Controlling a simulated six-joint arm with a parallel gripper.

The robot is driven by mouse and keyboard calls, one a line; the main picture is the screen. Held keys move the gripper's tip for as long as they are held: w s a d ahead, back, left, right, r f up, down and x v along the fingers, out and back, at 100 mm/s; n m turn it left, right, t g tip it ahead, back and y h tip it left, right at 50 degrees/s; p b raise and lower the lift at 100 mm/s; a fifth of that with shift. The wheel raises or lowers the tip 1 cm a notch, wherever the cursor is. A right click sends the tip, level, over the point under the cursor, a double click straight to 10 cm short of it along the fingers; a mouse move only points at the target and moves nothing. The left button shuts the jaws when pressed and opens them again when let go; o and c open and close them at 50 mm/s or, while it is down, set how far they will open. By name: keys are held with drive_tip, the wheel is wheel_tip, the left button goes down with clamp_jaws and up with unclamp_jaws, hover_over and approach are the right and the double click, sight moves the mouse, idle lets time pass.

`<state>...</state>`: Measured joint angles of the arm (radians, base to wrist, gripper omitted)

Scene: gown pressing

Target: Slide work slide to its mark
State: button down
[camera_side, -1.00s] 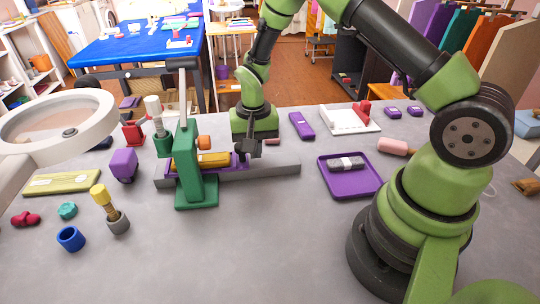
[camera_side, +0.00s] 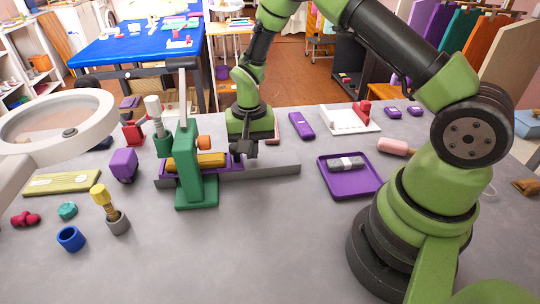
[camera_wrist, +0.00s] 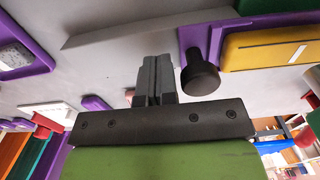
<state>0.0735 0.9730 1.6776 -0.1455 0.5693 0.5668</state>
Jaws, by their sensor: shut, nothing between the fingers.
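The work slide is a purple carriage (camera_side: 236,163) with a yellow block (camera_side: 211,160) on it. It sits on a long grey rail (camera_side: 280,169) and passes through a green upright frame (camera_side: 189,172). In the wrist view the carriage (camera_wrist: 222,36), the yellow block (camera_wrist: 275,46) and a black round knob (camera_wrist: 200,76) at the carriage's end show on the right. My gripper (camera_side: 243,152) is low over the rail at the carriage's right end. Its fingers (camera_wrist: 153,72) are shut and empty, close beside the knob; whether they touch cannot be told. I cannot make out a mark.
A purple tray (camera_side: 366,188) with a grey piece stands right of the rail. A purple block (camera_side: 123,165), a blue cup (camera_side: 70,238) and a grey cup with a yellow peg (camera_side: 117,222) stand left. The table in front of the rail is clear.

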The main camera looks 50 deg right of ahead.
drive_tip(key=shift+s+d, duration=0.55)
wheel_tip(320, 180, up, 8)
idle(0.4)
drive_tip(key=s+a+r+n+t, duration=0.1)
drive_tip(key=s+a+r+t, duration=0.15)
drive_tip(key=r, duration=0.45)
drive_tip(key=s+a+r+n+t, duration=0.1)
drive_tip(key=s+r, duration=0.3)
drive_tip(key=r, duration=0.3)
drive_tip(key=s+a+r+n+t+y, duration=0.2)
drive_tip(key=s+r, duration=0.3)
drive_tip(key=s, duration=0.7)
drive_tip(key=shift+s+a+n+t, duration=0.2)
drive_tip(key=shift+a+n+t, duration=0.25)
drive_tip(key=shift+t, duration=0.4)
